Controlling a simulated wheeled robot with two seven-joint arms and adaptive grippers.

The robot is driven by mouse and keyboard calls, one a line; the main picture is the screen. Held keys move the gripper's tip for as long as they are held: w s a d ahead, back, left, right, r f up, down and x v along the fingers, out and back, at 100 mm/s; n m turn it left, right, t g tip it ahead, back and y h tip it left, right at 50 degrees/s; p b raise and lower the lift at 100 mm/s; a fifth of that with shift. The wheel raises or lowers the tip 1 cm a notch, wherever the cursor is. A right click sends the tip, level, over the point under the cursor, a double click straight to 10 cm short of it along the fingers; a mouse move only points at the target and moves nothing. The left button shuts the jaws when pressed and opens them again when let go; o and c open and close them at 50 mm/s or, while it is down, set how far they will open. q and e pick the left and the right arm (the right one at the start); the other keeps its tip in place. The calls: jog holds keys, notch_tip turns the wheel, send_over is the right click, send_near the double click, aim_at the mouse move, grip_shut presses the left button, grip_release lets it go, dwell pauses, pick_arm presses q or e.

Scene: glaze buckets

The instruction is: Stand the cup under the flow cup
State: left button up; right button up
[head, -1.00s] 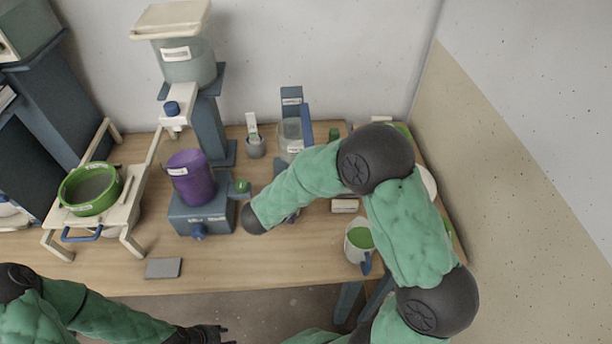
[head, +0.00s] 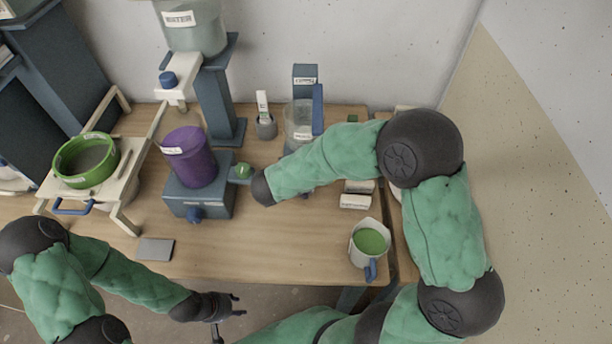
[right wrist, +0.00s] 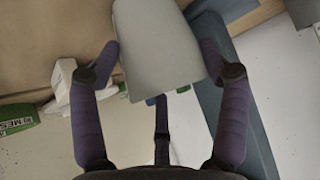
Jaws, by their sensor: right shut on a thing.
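In the right wrist view my right gripper (right wrist: 160,50) is shut on a plain light grey cup (right wrist: 160,40), one finger on each side. In the head view my right forearm hides this gripper and cup. A clear vessel with a label (head: 299,116) stands beside a blue upright (head: 318,108) at the back of the table, just beyond my right forearm. I cannot tell surely whether it is the flow cup. My left gripper (head: 232,308) is empty, its fingers apart, in front of the table's front edge.
A purple bucket (head: 188,158) stands on a blue-grey base (head: 198,198). A green sieve (head: 86,160) sits on a cream stand (head: 125,215) at left. A jug of green glaze (head: 370,241) stands near the front right edge. A grey pad (head: 155,249) lies in front; the front middle is clear.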

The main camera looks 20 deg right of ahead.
jog(key=shift+r, duration=0.1)
jog(key=o, duration=1.1)
pick_arm(q)
jog(key=shift+r, duration=0.1)
